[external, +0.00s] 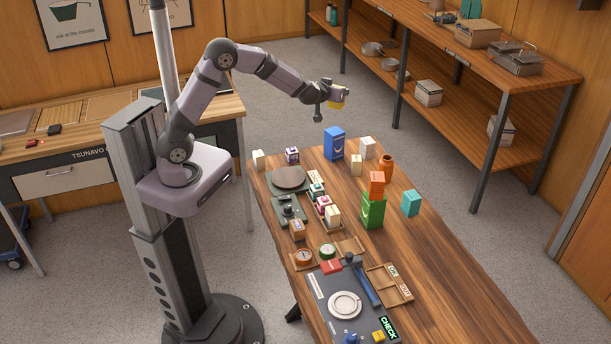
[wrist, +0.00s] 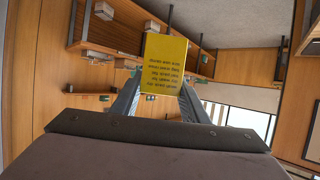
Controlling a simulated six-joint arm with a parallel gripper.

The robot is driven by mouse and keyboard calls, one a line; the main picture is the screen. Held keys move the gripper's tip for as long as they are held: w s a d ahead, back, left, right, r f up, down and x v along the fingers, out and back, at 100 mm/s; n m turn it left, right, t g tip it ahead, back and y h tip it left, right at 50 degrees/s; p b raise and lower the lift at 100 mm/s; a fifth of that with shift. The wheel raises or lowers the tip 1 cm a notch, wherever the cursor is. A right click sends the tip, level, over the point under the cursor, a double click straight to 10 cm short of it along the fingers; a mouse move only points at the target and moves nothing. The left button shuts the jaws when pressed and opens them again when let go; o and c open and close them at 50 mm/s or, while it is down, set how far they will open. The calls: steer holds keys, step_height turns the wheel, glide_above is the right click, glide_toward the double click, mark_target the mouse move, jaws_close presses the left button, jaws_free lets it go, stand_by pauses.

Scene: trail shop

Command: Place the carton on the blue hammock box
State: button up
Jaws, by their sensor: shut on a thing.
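A yellow carton (external: 338,104) is held in my gripper (external: 334,96), high in the air beyond the far end of the wooden table. In the wrist view the carton (wrist: 164,62) shows a yellow face with several lines of dark print, between the two fingers. The gripper is shut on it. The blue hammock box (external: 334,143) stands upright on the table near its far edge. In the external picture it is below the carton, with a clear gap between them. The wrist view does not show the blue box.
White boxes (external: 367,148) stand right of the blue box, with an orange jar (external: 386,165) nearby. An orange box (external: 376,184) sits on a green box (external: 373,211). A teal box (external: 411,203) is to the right. A round brown plate (external: 288,178) lies left. The table's right side is bare.

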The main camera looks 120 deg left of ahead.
glide_above(335, 131)
steer(key=shift+a+f, duration=0.1)
steer(key=shift+f, duration=4.95)
steer(key=shift+f, duration=0.2)
steer(key=o, duration=1.1)
steer(key=shift+o, duration=0.2)
steer(key=shift+r, duration=0.1)
steer(key=shift+r, duration=0.15)
steer(key=b+v, duration=0.1)
steer(key=v, duration=1.1)
